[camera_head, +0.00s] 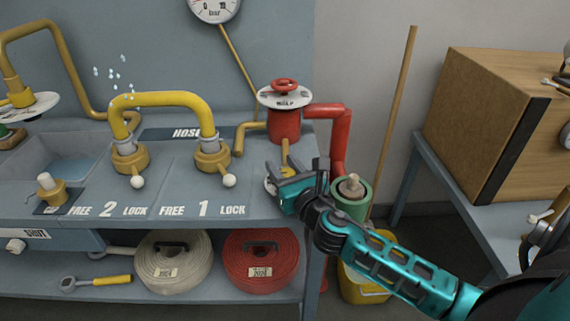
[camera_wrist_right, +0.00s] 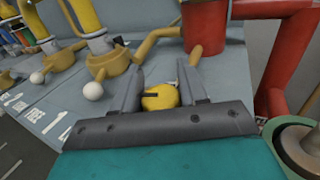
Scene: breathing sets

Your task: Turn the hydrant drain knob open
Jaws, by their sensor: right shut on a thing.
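The red hydrant (camera_head: 285,127) stands at the back right of the grey bench with a red handwheel and a white round plate on top. A thin brass pipe runs from it down to the yellow drain knob (camera_head: 289,172). The knob (camera_wrist_right: 160,98) has a dark bar on its face, seen in the right wrist view. My right gripper (camera_head: 282,181) is shut on the knob, one finger on each side of it (camera_wrist_right: 163,92). In the head view the gripper partly hides the knob. My left gripper is not in view.
A yellow hose pipe (camera_head: 160,99) joins two brass valves with white-tipped levers, left of my gripper. A red pipe (camera_head: 338,130) and a green cylinder (camera_head: 351,200) stand close on the right. Hose rolls (camera_head: 261,259) lie on the lower shelf.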

